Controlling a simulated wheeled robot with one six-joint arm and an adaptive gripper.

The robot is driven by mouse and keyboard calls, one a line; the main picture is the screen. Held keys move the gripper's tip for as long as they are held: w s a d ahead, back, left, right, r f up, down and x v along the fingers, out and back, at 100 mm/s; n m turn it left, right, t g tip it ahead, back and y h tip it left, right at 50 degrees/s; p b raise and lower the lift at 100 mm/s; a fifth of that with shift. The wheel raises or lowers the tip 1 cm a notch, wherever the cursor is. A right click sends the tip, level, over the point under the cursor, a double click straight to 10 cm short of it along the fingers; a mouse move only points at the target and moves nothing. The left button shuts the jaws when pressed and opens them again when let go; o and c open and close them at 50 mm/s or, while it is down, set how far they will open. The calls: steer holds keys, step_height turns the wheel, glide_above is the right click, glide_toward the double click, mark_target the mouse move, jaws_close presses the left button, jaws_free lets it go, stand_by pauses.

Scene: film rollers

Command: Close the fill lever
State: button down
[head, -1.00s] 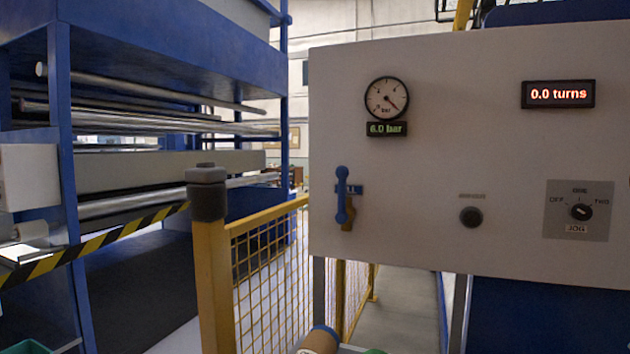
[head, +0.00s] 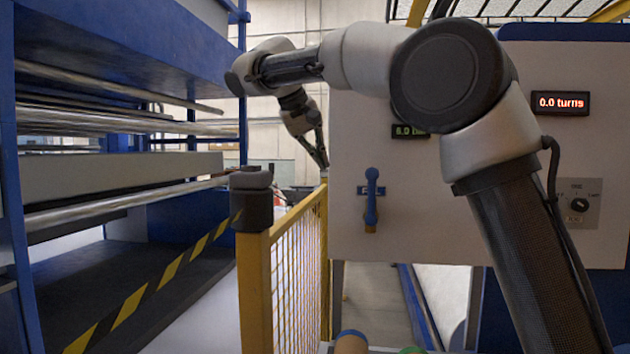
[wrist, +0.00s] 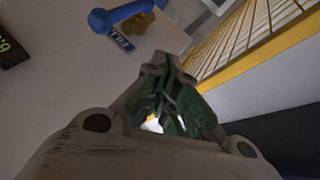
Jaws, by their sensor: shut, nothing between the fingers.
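The fill lever (head: 371,195) is a blue handle standing upright on the front of the pale panel, over a small blue label and a brass-coloured fitting (head: 370,229). In the wrist view the lever (wrist: 121,14) is at the top, beside its label, which is partly readable. My gripper (head: 322,158) hangs to the left of the lever, near the panel's left edge, pointing down. In the wrist view my gripper (wrist: 157,68) has its fingers together and empty, apart from the lever.
My arm hides the pressure gauge and part of its green display (head: 410,131). The turns display (head: 561,103) reads 0.0. A jog knob (head: 579,205) is at the right. A yellow mesh fence (head: 297,270) and post (head: 254,290) stand left of the panel, near my gripper.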

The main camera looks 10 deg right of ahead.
steer(key=shift+s+d+r+m+h, duration=0.2)
steer(key=shift+s+r+m, duration=0.15)
steer(key=shift+r+m, duration=0.25)
steer(key=shift+s+d+r+m+h, duration=0.1)
steer(key=shift+s+r+m+h, duration=0.1)
steer(key=shift+s+r+m, duration=0.25)
steer(key=shift+w, duration=0.1)
glide_toward(372, 197)
steer(key=shift+w+d+f, duration=0.3)
steer(key=shift+w+f, duration=0.3)
steer(key=shift+w, duration=0.3)
steer(key=shift+w+d+f, duration=0.35)
steer(key=shift+w+f, duration=0.3)
steer(key=shift+w, duration=0.25)
steer(key=shift+w+d+f, duration=0.3)
steer(key=shift+w+f, duration=0.3)
steer(key=shift+w, duration=0.3)
steer(key=shift+d+r, duration=0.1)
